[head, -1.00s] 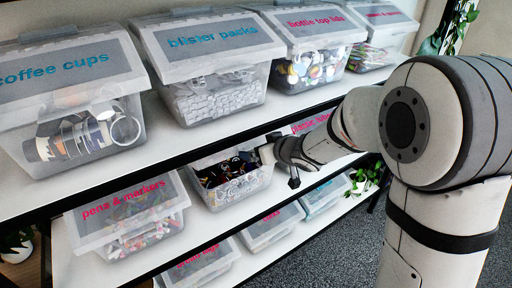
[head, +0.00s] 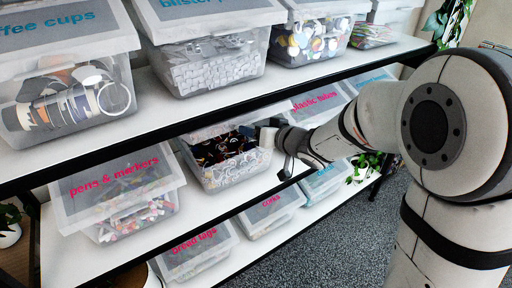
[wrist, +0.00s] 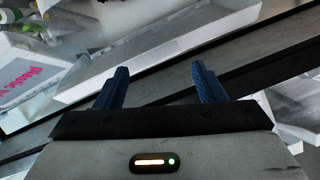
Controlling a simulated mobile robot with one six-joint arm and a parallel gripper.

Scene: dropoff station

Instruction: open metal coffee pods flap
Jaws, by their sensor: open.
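A clear bin of dark and metallic pieces (head: 222,178) stands on the middle shelf in the head view. It seems to be the coffee pods bin, but its label is not readable. Its contents show without a lid over the front, and a pale strip like its raised flap (head: 238,121) is just under the upper shelf. My gripper (head: 272,137) is at the bin's upper right corner; contact is unclear. In the wrist view, my gripper (wrist: 160,76) has two blue fingers spread with nothing between them. A pale panel beyond them cannot be identified surely.
The upper shelf edge (head: 190,122) runs close above the bin. The pens & markers bin (head: 120,195) stands left, the plastic tubes bin (head: 318,103) right. Bread tags (head: 195,250) and other bins are below. Carpet at the lower right is free.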

